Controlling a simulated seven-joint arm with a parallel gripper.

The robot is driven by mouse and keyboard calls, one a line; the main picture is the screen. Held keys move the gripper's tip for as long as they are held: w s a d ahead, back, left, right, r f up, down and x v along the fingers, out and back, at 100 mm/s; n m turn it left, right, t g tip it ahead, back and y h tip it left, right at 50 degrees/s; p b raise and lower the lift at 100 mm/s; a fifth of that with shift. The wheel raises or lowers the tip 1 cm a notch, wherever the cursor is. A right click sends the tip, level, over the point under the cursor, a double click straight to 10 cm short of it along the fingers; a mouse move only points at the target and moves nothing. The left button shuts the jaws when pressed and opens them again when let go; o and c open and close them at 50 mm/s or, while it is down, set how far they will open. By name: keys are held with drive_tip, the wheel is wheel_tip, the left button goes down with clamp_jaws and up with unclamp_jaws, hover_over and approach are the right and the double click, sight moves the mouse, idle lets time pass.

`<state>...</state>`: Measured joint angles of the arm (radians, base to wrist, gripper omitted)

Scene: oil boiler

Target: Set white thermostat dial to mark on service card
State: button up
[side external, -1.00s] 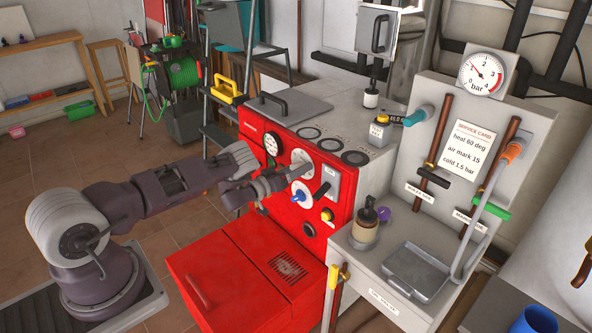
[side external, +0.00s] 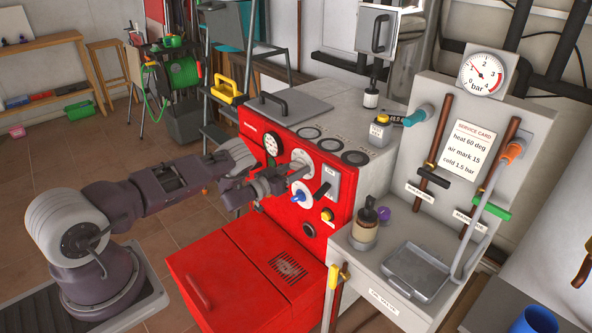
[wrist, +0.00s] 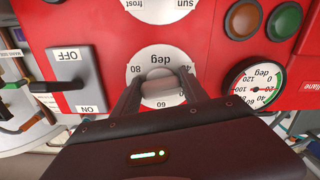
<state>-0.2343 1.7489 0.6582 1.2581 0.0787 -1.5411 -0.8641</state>
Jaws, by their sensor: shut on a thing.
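The white thermostat dial (side external: 301,163) is on the upper front of the red boiler. In the wrist view, the dial (wrist: 157,56) appears upside down, with "deg" and the numbers 80, 60 and 40 around it. My gripper (wrist: 160,90) is shut on the dial's pale knob, one finger on each side. Its pointer is hidden or too small to read. In the side view my gripper (side external: 285,180) is at the panel and partly covers the dial. The service card (side external: 473,148) on the grey board reads "heat 60 deg, air mark 15, cold 1.5 bar".
An ON/OFF lever (wrist: 69,76) sits beside the dial, marked OFF here. A round deg gauge (wrist: 254,86) is on its other side. A blue-centred white dial (side external: 301,196) is just below. A bench with a grey tray (side external: 417,270) stands at the right.

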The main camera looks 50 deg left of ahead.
drive_tip(key=m, duration=0.4)
drive_tip(key=shift+a+m, duration=0.1)
drive_tip(key=shift+m, duration=0.2)
drive_tip(key=m, duration=0.5)
drive_tip(key=shift+a+r, duration=0.1)
drive_tip(key=m, duration=0.5)
drive_tip(key=shift+r+m, duration=0.1)
drive_tip(key=shift+m, duration=0.3)
drive_tip(key=shift+a+r+m, duration=0.1)
drive_tip(key=shift+m, duration=2.2)
drive_tip(key=o, duration=1.4)
